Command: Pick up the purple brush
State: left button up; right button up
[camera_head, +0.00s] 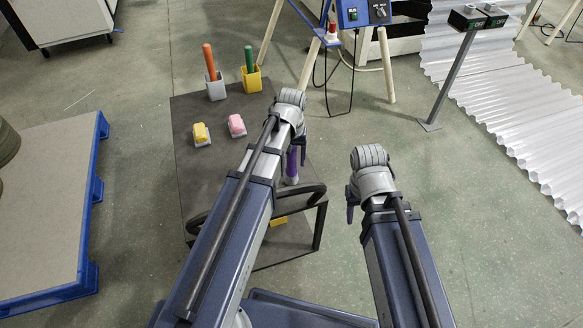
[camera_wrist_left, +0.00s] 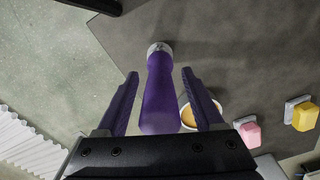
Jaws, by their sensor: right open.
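The purple brush (camera_head: 291,168) is at the right side of the dark table in the head view, partly hidden by my left arm. In the left wrist view the purple brush (camera_wrist_left: 160,95) shows as a long purple handle with a pale grey end. My left gripper (camera_head: 299,146) is over the brush. In the wrist view the fingers of my left gripper (camera_wrist_left: 160,73) are apart, one on each side of the handle, with gaps visible. My right gripper (camera_head: 352,204) is open, off to the right of the table over the floor; its fingers are mostly hidden.
A grey cup (camera_head: 216,89) with an orange stick and a yellow cup (camera_head: 252,82) with a green stick stand at the table's back. A yellow block (camera_head: 201,133) and a pink block (camera_head: 237,125) lie nearer. A round-rimmed item (camera_wrist_left: 215,105) is close beside the brush.

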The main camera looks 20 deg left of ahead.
pick_arm(q)
grip_shut()
dwell(0.3)
jog(key=shift+r, duration=0.15)
notch_tip(320, 180, up, 10)
jog(key=p, duration=1)
